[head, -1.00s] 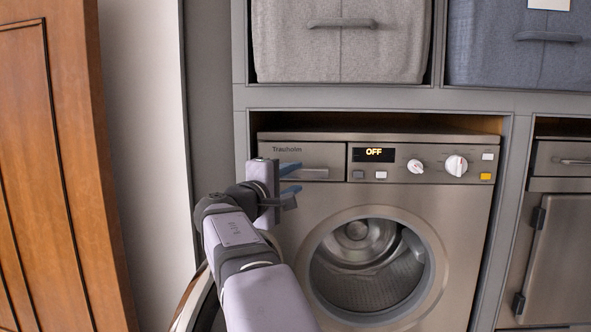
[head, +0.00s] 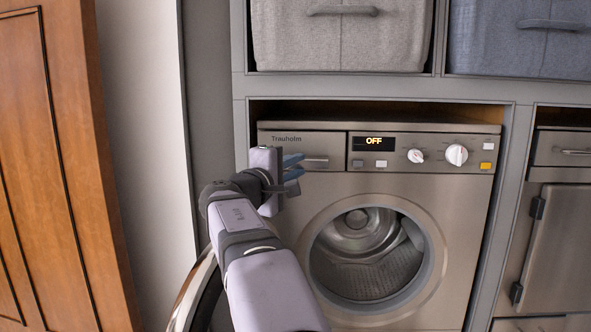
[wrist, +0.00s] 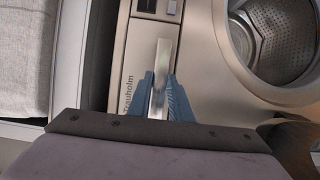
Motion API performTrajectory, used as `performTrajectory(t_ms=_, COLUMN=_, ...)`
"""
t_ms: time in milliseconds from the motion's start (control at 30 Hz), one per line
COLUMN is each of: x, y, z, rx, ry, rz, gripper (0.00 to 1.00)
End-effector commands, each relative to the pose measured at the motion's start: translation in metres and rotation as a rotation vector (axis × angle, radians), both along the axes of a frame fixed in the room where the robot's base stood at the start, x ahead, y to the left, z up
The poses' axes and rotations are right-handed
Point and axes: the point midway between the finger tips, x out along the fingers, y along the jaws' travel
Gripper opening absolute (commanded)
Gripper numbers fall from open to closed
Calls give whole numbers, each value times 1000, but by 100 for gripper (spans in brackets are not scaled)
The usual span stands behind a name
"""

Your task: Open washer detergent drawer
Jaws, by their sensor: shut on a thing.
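The washer (head: 465,230) is silver, with a round glassless opening showing its drum. Its detergent drawer (head: 300,140) is the panel marked "Trauholm" at the top left, and looks flush with the front. The drawer's bar handle (head: 319,160) shows to the right of my gripper (head: 293,167) in the head view. In the wrist view, the two blue fingers of my gripper (wrist: 161,97) are shut on the pale bar handle (wrist: 163,60), one on each side. The fingers hide part of the handle's sides.
The washer's round door (head: 197,287) stands open at the lower left, below my arm. A wooden door (head: 60,170) is at the far left. Grey and blue fabric bins (head: 290,45) (head: 520,50) sit in the shelf above. A steel cabinet (head: 560,240) stands at the right.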

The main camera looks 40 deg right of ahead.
Motion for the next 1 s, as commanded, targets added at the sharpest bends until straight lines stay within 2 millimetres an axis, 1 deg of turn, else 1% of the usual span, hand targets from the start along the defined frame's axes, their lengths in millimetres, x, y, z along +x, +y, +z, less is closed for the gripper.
performTrajectory(t_ms=33, x=-4, y=6, z=-8, rx=3, ry=1, rz=2, gripper=0)
performTrajectory(t_ms=100, x=-14, y=15, z=-9, rx=3, ry=0, rz=1, gripper=0)
performTrajectory(t_ms=300, x=-42, y=44, z=-10, rx=3, ry=0, rz=2, gripper=0)
performTrajectory(t_ms=433, x=-56, y=58, z=-9, rx=6, ry=2, rz=2, gripper=0)
performTrajectory(t_ms=600, x=-64, y=64, z=-7, rx=8, ry=8, rz=0, gripper=0)
performTrajectory(t_ms=867, x=-63, y=64, z=-7, rx=9, ry=9, rz=0, gripper=0)
performTrajectory(t_ms=900, x=-63, y=64, z=-7, rx=9, ry=9, rz=0, gripper=28)
performTrajectory(t_ms=933, x=-63, y=64, z=-7, rx=10, ry=8, rz=0, gripper=34)
performTrajectory(t_ms=1000, x=-63, y=63, z=-6, rx=8, ry=8, rz=0, gripper=34)
